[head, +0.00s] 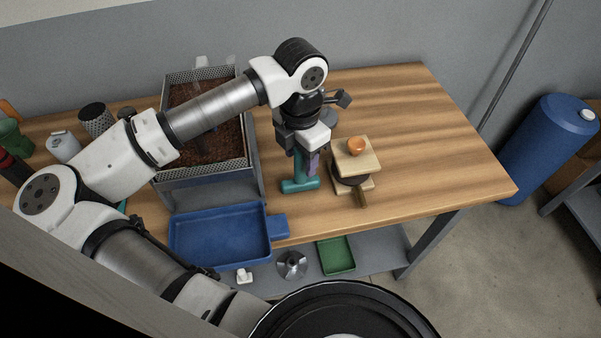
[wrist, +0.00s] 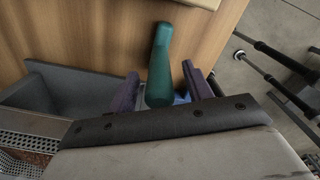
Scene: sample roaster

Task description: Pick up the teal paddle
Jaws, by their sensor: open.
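The teal paddle (head: 300,185) is on the wooden table, right of the roaster, with its lower end near the blue tray's handle. In the wrist view its rounded teal handle (wrist: 161,50) runs between my two purple fingers. My gripper (head: 307,165) points down over the paddle; it also shows in the wrist view (wrist: 160,78). The jaws are open, one finger on each side of the handle, with a gap visible at both sides. My gripper hides the paddle's upper part in the head view.
The roaster's bean tray (head: 246,120) is close on the left. A blue tray (head: 220,238) sits in front. The table's right part is clear.

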